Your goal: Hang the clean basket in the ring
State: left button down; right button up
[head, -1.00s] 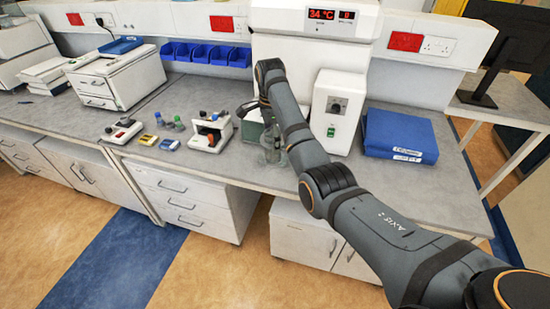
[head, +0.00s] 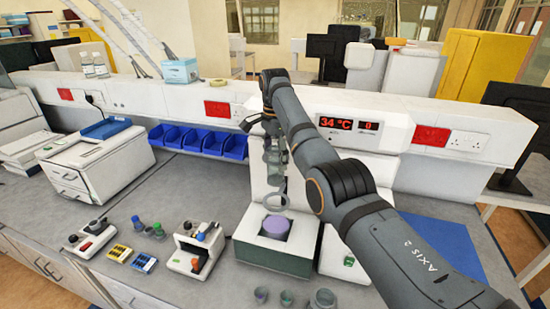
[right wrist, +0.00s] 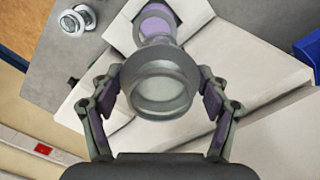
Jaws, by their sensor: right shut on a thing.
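My right gripper (head: 262,125) is above the grey bench in front of the tester with the red 34 °C display (head: 348,124). In the right wrist view its fingers (right wrist: 160,98) are shut on the sides of a clear, round, glassy basket (right wrist: 160,90). In the head view the basket (head: 274,155) is partly hidden by the arm. My left gripper is not in view.
Small cups (head: 323,301) stand at the bench front.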

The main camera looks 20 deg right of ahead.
aim_at(275, 185)
jog(key=shift+s+a+r, duration=0.1)
jog(key=shift+s+a, duration=0.05)
jog(key=shift+s, duration=0.5)
jog(key=shift+s+a+r, duration=0.1)
jog(key=shift+s, duration=0.5)
jog(key=f, duration=0.1)
jog(key=w+f, duration=0.2)
jog(key=shift+d+f, duration=0.3)
jog(key=shift+f, duration=0.1)
jog(key=shift+s+a+f, duration=0.1)
jog(key=shift+f, duration=0.15)
jog(key=shift+s+f, duration=0.2)
jog(key=shift+f, duration=0.05)
notch_tip(275, 185, down, 2)
jog(key=shift+s, duration=0.15)
jog(key=shift+f, duration=1.7)
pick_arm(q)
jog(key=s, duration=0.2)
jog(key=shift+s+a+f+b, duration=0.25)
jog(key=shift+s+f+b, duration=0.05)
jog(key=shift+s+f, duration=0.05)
pick_arm(e)
notch_tip(275, 185, down, 5)
jog(key=shift+f, duration=0.15)
